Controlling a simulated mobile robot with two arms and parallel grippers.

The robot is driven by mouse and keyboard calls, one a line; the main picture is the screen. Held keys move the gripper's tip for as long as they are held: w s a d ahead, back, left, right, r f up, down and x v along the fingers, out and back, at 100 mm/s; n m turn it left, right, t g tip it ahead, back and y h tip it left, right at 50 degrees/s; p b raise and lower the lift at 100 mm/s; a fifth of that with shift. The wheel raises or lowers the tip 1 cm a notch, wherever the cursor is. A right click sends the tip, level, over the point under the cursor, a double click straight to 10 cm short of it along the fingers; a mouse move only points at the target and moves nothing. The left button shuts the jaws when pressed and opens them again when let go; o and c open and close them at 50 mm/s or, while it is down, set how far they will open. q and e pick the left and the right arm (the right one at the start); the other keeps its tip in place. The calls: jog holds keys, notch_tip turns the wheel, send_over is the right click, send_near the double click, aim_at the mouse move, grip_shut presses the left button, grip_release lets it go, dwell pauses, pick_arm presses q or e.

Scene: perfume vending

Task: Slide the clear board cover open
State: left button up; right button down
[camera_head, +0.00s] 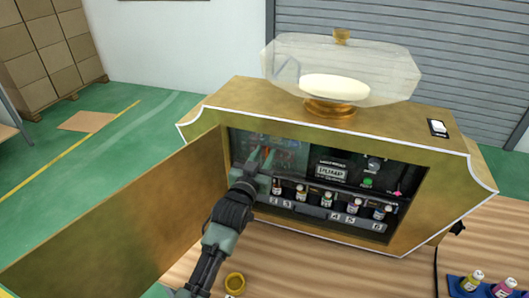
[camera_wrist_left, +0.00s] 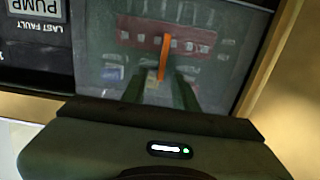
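The clear board cover (camera_head: 285,150) lies over the circuit board at the upper left inside the gold cabinet. In the left wrist view the board behind the cover (camera_wrist_left: 110,55) shows a dark red strip. An upright orange handle (camera_wrist_left: 165,55) stands in front of it. My left gripper (camera_head: 262,160) reaches into the cabinet opening, close to the cover. In the left wrist view its two fingers (camera_wrist_left: 161,84) are apart, one on each side of the handle's lower end, with gaps showing. Contact with the handle cannot be told. My right gripper is not in view.
The cabinet door (camera_head: 120,215) stands open at the left of my arm. Several small bottles (camera_head: 327,200) stand in a row below the board, near a PUMP panel (camera_head: 332,171). A gold ring (camera_head: 235,283) lies on the wooden table (camera_head: 300,272). Bottles sit in a blue tray at right.

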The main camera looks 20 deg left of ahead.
pick_arm(q)
jog(key=shift+w, duration=0.15)
jog(key=shift+c, duration=0.3)
grip_shut()
dwell(1.1)
